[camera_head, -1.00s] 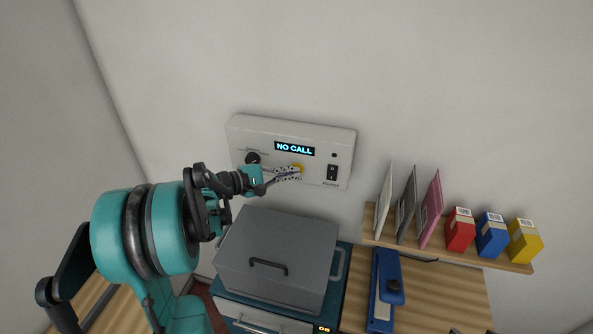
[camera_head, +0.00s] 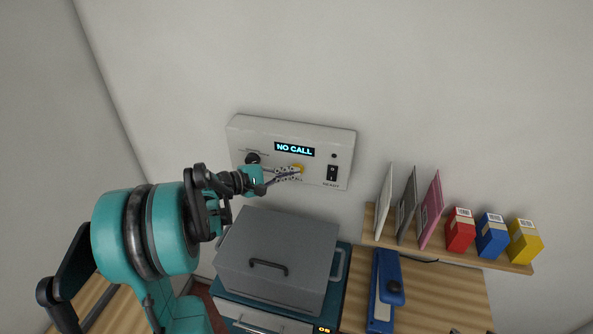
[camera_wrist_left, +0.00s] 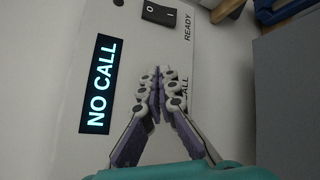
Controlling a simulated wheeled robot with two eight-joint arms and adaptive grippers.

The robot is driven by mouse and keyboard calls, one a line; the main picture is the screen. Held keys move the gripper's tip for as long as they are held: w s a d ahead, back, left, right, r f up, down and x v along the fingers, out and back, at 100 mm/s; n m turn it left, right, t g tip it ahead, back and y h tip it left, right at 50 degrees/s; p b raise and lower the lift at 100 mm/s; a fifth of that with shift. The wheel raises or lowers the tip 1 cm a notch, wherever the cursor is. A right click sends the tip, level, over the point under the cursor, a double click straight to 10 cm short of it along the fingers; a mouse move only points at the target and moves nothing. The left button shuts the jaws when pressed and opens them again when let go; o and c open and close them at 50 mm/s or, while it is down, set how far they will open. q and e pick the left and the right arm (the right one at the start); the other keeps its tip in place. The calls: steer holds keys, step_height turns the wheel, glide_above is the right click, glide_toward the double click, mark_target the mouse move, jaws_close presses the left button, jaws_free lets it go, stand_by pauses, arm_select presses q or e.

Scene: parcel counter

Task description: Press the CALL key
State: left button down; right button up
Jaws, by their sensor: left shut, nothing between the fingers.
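A white wall panel (camera_head: 240,135) carries a lit display (camera_head: 294,149) that reads NO CALL. In the left wrist view the shut fingers (camera_wrist_left: 162,72) lie over the panel beside the display (camera_wrist_left: 99,84). The letters CALL show just past the fingers there, and the key itself is hidden. My right gripper is not in view.
The panel also has a black knob (camera_head: 252,158) and a black rocker switch (camera_head: 332,173) labelled READY. A grey lidded box (camera_head: 280,240) stands below the panel. A shelf (camera_head: 450,253) at right holds envelopes and small boxes; a blue stapler-like tool (camera_head: 384,290) lies below it.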

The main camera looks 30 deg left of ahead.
arm_select(q)
steer(key=shift+w, duration=0.15)
stand_by(0.3)
steer(key=shift+w+a, duration=0.15)
steer(key=shift+w, duration=0.1)
steer(key=shift+s, duration=0.1)
steer(key=shift+s+b, duration=0.3)
stand_by(0.3)
steer(key=s+d, duration=0.1)
steer(key=s, duration=0.5)
steer(key=shift+d, duration=0.35)
